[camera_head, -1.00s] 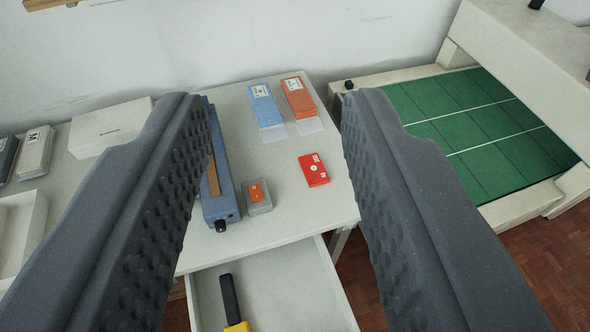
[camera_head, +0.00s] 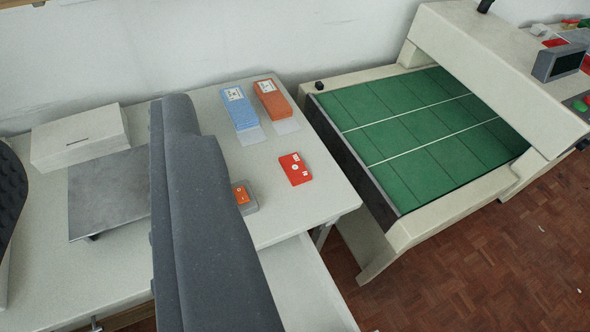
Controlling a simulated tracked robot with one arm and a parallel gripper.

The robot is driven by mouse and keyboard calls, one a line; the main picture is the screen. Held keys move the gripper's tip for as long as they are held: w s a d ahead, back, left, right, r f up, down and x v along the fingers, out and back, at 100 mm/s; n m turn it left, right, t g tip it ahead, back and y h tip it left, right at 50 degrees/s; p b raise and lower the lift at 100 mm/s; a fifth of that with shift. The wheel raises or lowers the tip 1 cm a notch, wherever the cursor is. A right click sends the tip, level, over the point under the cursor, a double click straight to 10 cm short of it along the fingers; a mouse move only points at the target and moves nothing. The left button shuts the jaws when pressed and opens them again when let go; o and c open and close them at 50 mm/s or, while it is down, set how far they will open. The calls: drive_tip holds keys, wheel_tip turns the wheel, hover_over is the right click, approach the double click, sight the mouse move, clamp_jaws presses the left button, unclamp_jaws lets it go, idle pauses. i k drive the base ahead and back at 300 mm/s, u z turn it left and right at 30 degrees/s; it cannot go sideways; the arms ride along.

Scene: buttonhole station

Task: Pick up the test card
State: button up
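A red card (camera_head: 295,168) with white markings lies flat on the pale table, right of my gripper's fingers; I take it to be the test card. A smaller orange-red card (camera_head: 241,194) sits in a small grey holder (camera_head: 250,209), partly hidden by my right finger. My gripper (camera_head: 92,150) is open and empty. Its right finger crosses the middle left of the view, and its left finger shows only at the left edge. Neither finger touches the red card.
Blue (camera_head: 239,107) and orange (camera_head: 272,99) packs stand behind the red card. A white box (camera_head: 79,137) and a dark grey plate (camera_head: 108,193) are at left. A machine with a green bed (camera_head: 425,131) stands right. An open drawer (camera_head: 306,287) juts out in front.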

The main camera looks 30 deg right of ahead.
sight(295, 169)
drive_tip(key=z, duration=0.05)
drive_tip(key=k, duration=0.95)
drive_tip(key=z, duration=0.45)
drive_tip(key=i, duration=1)
drive_tip(key=u, duration=0.05)
